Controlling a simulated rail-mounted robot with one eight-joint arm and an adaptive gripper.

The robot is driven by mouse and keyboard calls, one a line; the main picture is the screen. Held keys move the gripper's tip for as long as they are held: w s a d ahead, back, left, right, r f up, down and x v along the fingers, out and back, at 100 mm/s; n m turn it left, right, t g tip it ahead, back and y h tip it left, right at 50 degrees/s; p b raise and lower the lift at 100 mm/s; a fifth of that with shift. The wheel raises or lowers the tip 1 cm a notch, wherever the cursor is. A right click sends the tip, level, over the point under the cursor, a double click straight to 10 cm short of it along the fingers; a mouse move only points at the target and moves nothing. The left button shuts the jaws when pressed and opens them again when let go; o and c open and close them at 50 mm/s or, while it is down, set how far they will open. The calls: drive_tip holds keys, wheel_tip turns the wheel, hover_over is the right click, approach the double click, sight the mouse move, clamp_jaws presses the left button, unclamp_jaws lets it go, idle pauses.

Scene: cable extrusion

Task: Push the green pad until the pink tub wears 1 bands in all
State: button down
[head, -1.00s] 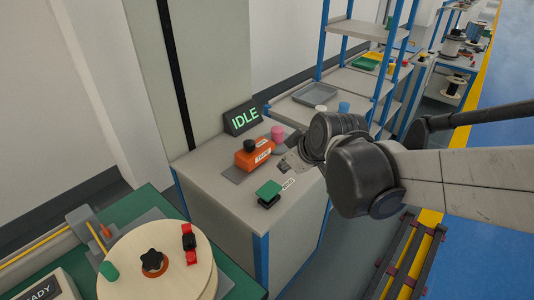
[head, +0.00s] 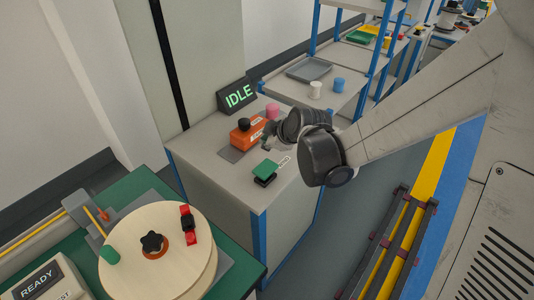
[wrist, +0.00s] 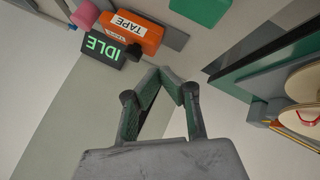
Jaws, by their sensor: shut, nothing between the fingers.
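The green pad (head: 265,168) sits on a black base near the front of the grey cabinet top; it also shows at the top edge of the wrist view (wrist: 203,8). The pink tub (head: 272,110) stands at the back of the same top, behind the orange TAPE unit (head: 244,139). It is at the upper left in the wrist view (wrist: 85,15), and I cannot make out any band on it. My gripper (wrist: 172,73) is shut and empty. In the head view it is above the cabinet top, between the orange unit and the pad, partly hidden by my wrist.
A sign reading IDLE (head: 237,96) stands behind the orange unit. A white tub (head: 315,90), a blue tub (head: 338,86) and a grey tray (head: 309,69) are on the shelving behind. A wooden disc (head: 130,255) and a READY display (head: 38,282) occupy the green table at left.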

sight(265, 167)
drive_tip(key=shift+f, duration=0.1)
idle(0.3)
wheel_tip(265, 167, down, 8)
drive_tip(key=b, duration=0.5)
drive_tip(key=shift+r+b, duration=0.2)
drive_tip(key=shift+b, duration=0.15)
drive_tip(key=shift+f+b, duration=0.45)
drive_tip(key=shift+f, duration=0.05)
drive_tip(key=shift+f, duration=0.2)
idle(0.6)
drive_tip(key=shift+f+b, duration=0.25)
drive_tip(key=shift+b, duration=0.3)
drive_tip(key=shift+f+b, duration=1.35)
idle(1.3)
drive_tip(key=shift+r, duration=0.15)
idle(0.3)
drive_tip(key=shift+r+p, duration=1.1)
drive_tip(key=shift+r, duration=0.65)
